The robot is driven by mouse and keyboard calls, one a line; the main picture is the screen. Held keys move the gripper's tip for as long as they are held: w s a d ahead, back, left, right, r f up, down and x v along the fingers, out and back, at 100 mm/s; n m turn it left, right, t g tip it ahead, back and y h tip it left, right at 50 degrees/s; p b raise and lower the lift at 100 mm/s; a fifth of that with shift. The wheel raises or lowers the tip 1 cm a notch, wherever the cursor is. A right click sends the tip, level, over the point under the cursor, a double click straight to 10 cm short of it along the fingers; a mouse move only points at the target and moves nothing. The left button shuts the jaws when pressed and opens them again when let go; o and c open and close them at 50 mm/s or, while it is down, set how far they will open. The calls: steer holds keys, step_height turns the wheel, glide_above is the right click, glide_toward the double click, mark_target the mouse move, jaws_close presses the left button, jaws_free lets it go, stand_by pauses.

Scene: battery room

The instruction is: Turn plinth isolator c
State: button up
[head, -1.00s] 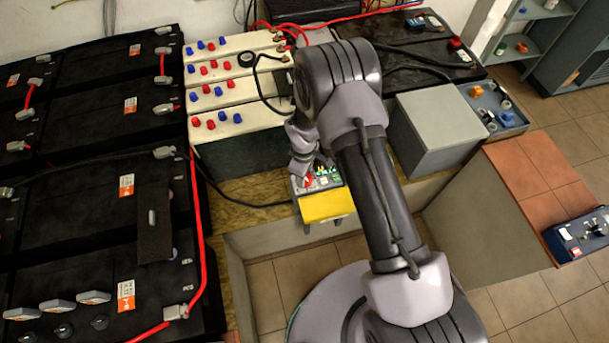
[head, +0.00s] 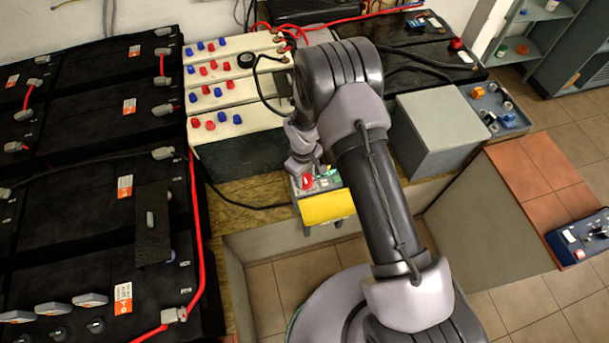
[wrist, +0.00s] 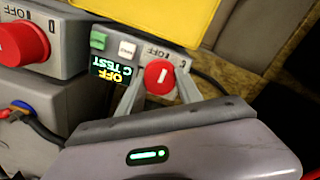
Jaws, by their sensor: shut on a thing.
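Isolator c is a round red knob (wrist: 159,77) with a white bar, on a grey panel marked C and OFF, upside down in the wrist view. My gripper (wrist: 160,80) is shut on this knob, one finger on each side. The white bar runs roughly along the fingers. A small display (wrist: 113,72) beside it reads OFF and C TEST. In the head view the red knob (head: 307,182) shows on the small grey and yellow box (head: 327,207), partly covered by my wrist.
A larger red knob marked D (wrist: 22,43) is on a grey housing at the left of the wrist view. White-topped batteries (head: 225,95) and black battery banks (head: 100,200) lie left of the box. A grey block (head: 437,130) stands right of my arm.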

mark_target(304, 179)
steer(key=o, duration=1.4)
steer(key=shift+c, duration=0.2)
step_height(304, 179, up, 17)
steer(key=p, duration=0.6)
steer(key=shift+s+a+r, duration=0.15)
steer(key=shift+a+r, duration=0.05)
steer(key=shift+r, duration=0.1)
